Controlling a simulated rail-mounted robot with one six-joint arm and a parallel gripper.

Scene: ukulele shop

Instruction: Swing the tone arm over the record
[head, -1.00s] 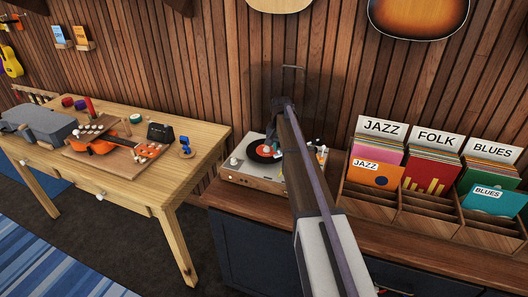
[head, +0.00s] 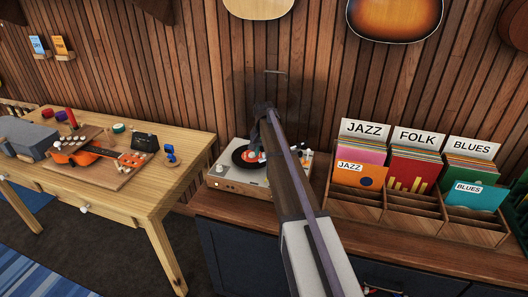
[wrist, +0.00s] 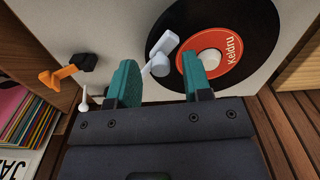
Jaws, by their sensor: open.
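The turntable (head: 232,183) stands on the cabinet, with a black record (head: 240,158) on it. The wrist view shows the record (wrist: 254,30) and its red label (wrist: 215,49) at the upper right. A pale grey angled piece (wrist: 161,50), which looks like part of the tone arm, lies between my teal fingers, beside the record's edge. My gripper (wrist: 160,78) is open around it, with a gap on both sides. One finger overlaps the label in the picture; I cannot tell its height. My gripper's palm hides the rest of the tone arm. In the head view my arm covers part of the turntable.
A black-and-orange part (wrist: 68,70) and a small white lever (wrist: 85,97) are on the deck at left in the wrist view. Record crates (head: 408,226) stand right of the turntable. A workbench (head: 180,137) with a ukulele (head: 80,157) is at left. The slatted wall (head: 180,60) is close behind.

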